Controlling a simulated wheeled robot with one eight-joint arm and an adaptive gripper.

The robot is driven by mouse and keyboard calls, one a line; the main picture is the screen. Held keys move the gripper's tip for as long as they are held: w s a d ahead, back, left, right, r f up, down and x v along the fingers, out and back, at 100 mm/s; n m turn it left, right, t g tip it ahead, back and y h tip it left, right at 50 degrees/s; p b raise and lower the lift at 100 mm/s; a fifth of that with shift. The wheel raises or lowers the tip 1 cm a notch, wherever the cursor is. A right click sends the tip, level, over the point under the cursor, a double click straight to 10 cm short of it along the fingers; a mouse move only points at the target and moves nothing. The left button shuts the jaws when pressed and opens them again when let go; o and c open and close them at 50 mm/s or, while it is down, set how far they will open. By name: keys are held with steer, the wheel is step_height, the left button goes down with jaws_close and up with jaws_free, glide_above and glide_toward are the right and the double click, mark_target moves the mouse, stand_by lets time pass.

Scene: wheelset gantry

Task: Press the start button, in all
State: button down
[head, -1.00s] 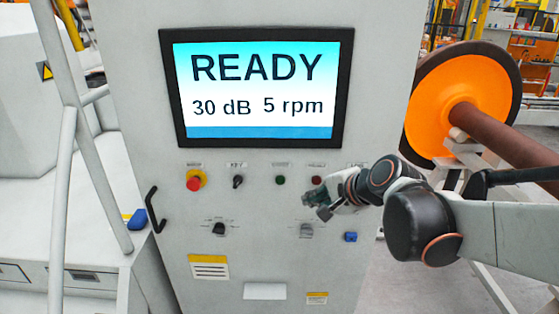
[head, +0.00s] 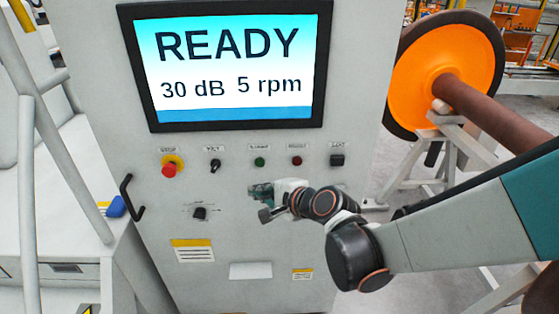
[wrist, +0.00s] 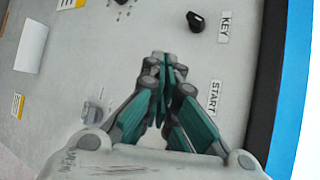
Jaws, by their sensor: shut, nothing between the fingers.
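The green start button (head: 259,161) is on the grey cabinet front, under its label, between the key switch (head: 215,165) and a dark red button (head: 297,160). My gripper (head: 262,192) is shut and empty, just below the start button in the head view; the gap to the panel cannot be judged. In the wrist view my gripper's fingers (wrist: 160,62) are together, beside the START label (wrist: 214,98). The button itself cannot be clearly told from the finger parts there. The screen (head: 228,65) reads READY, 30 dB, 5 rpm.
A red stop button on yellow (head: 170,167) is at the left of the row, a black switch (head: 337,160) at the right. An orange wheel with a brown axle (head: 445,75) stands behind my arm.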

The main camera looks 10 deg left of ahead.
mark_target(260, 163)
steer(key=shift+s+a+r, duration=0.15)
steer(key=shift+s+a, duration=0.2)
steer(key=shift+s, duration=0.25)
steer(key=shift+w+a, duration=0.3)
steer(key=shift+w, duration=1.15)
steer(key=shift+w+a, duration=0.35)
steer(key=shift+w, duration=1.15)
steer(key=shift+w+a, duration=0.3)
steer(key=shift+w, duration=1.15)
steer(key=shift+w, duration=0.1)
steer(key=shift+w+a, duration=0.1)
steer(key=shift+w, duration=0.2)
steer(key=shift+w+a, duration=0.1)
steer(key=shift+w, duration=0.3)
steer(key=shift+s, duration=0.1)
steer(key=shift+s+d+b, duration=0.2)
steer(key=shift+s+b, duration=0.1)
steer(key=shift+s, duration=0.4)
